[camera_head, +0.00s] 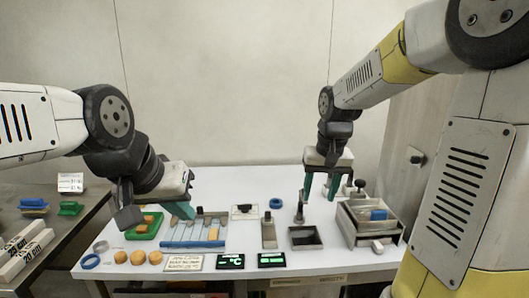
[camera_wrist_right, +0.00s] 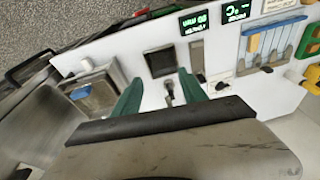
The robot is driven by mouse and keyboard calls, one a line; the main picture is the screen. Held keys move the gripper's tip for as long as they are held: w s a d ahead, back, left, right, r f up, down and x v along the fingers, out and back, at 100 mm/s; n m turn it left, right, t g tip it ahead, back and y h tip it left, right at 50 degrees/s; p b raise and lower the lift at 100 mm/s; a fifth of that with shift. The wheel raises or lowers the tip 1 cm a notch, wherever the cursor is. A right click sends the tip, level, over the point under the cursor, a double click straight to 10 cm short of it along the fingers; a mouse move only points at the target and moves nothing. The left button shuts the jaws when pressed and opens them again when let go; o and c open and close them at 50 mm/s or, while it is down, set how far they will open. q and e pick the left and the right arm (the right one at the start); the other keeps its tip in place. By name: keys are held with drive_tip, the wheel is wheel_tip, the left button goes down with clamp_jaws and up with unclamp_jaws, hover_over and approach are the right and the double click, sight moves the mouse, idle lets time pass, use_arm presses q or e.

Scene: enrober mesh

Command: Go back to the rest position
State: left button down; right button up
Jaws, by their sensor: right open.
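My right gripper (camera_head: 321,187) hangs above the right half of the white table, its two green fingers apart with nothing between them. In the right wrist view the open fingers (camera_wrist_right: 162,95) point toward the table, with a dark square tray (camera_wrist_right: 161,61) and a small upright metal piece beyond them. My left gripper (camera_head: 180,209) is low over the left part of the table, close to the green tray (camera_head: 147,225). Its green fingertip shows, but the arm hides the rest, so its opening is unclear.
The white table (camera_head: 340,262) holds a slotted rack with a blue bar (camera_head: 193,244), several orange-brown balls, two dark displays (camera_head: 230,261), and a metal box (camera_head: 370,222) at right. A side table at left carries blue and green blocks. Open air lies above the table's middle.

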drive_tip(key=s+r+t, duration=0.2)
drive_tip(key=s+r, duration=0.1)
drive_tip(key=s, duration=0.5)
drive_tip(key=s+a+r+t+y, duration=0.1)
drive_tip(key=s+r+t, duration=0.1)
drive_tip(key=s, duration=0.6)
drive_tip(key=shift+s+a+r+n+y, duration=0.3)
drive_tip(key=shift+r+n, duration=0.1)
drive_tip(key=shift+r, duration=0.3)
